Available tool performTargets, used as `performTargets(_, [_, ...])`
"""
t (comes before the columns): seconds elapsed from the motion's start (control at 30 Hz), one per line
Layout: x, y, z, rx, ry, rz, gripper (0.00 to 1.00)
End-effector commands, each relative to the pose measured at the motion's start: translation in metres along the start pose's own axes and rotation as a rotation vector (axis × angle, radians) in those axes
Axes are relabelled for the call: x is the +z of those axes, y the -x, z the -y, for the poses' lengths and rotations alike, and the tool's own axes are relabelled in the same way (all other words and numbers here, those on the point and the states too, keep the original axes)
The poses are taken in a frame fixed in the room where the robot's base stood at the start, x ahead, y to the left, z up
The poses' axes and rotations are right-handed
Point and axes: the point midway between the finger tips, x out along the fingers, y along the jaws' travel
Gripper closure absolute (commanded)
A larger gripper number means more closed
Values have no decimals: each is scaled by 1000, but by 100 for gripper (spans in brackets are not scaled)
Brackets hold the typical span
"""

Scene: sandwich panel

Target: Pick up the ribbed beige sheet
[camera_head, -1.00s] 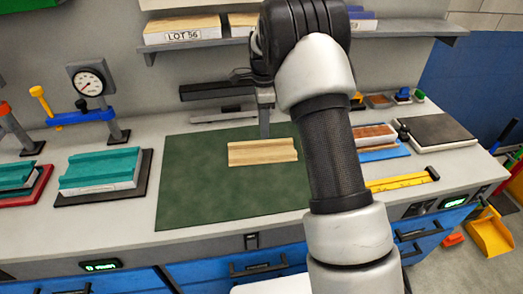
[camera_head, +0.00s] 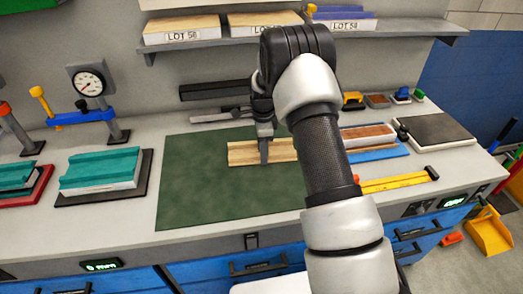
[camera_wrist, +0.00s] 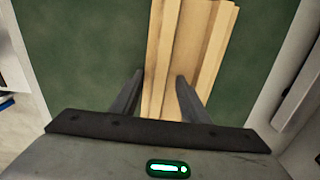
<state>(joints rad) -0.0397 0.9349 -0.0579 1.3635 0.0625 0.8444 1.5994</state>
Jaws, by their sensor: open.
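The ribbed beige sheet (camera_head: 243,153) lies flat on the green mat (camera_head: 205,190), its ribs running left to right in the head view. In the wrist view the sheet (camera_wrist: 190,50) runs from the top edge down between my fingers. My gripper (camera_head: 264,157) is over the middle of the sheet, pointing down. Whether the fingers touch the sheet, I cannot tell. My arm hides part of the mat's right side.
Teal ribbed pieces on white blocks (camera_head: 100,172) stand left of the mat. A gauge (camera_head: 88,82) on a stand is behind them. A brown-topped block (camera_head: 368,135), a yellow tool (camera_head: 398,181) and a dark plate (camera_head: 437,131) lie right. A shelf (camera_head: 400,30) hangs above.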

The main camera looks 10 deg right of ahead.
Motion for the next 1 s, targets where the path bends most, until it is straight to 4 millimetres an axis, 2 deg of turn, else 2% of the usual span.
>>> performTargets(0.1, [0, 0, 0, 0, 0, 0, 59])
performTargets(0.3, [0, 1, 0, 0, 0, 0, 93])
performTargets(0.37, [0, 1, 0, 0, 0, 0, 100])
performTargets(0.67, [0, 6, 1, -2, 0, 0, 100])
performTargets(0.77, [1, 19, 1, -3, 1, 1, 100])
performTargets(1.0, [0, 68, 1, -4, 0, 0, 100])
